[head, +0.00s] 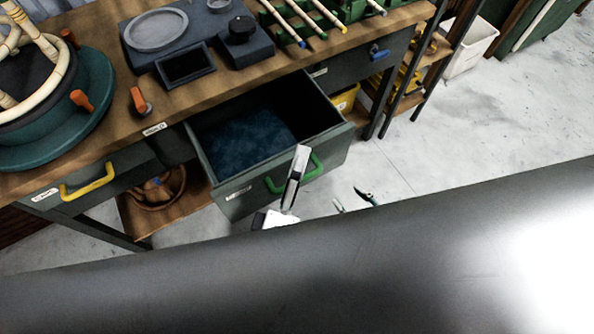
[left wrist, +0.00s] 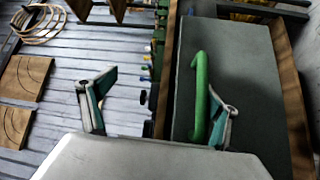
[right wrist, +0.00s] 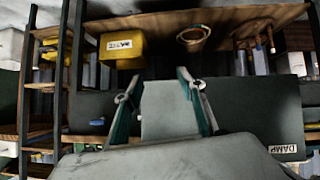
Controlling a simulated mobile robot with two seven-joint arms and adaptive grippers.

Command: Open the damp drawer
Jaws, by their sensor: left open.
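The damp drawer (head: 224,203) stands pulled out from the bench in the head view, with dark blue material (head: 240,140) inside. Its front carries a green handle (head: 317,166) and a white label. A DAMP label (right wrist: 283,149) shows in the right wrist view. My left gripper (left wrist: 168,92) is open at the handle. In the left wrist view the green handle (left wrist: 199,95) lies between its fingers, close to the right one; whether they touch I cannot tell. My right gripper (head: 353,198) is lower and right of the handle, fingers apart; nothing is clearly held (right wrist: 159,75).
Another drawer with a yellow handle (head: 88,182) is at the left. The bench top (head: 110,140) holds a teal round stand and grey devices. A shelf below holds a bowl (head: 160,195) and a yellow box (right wrist: 121,47). Concrete floor (head: 440,130) is clear at the right.

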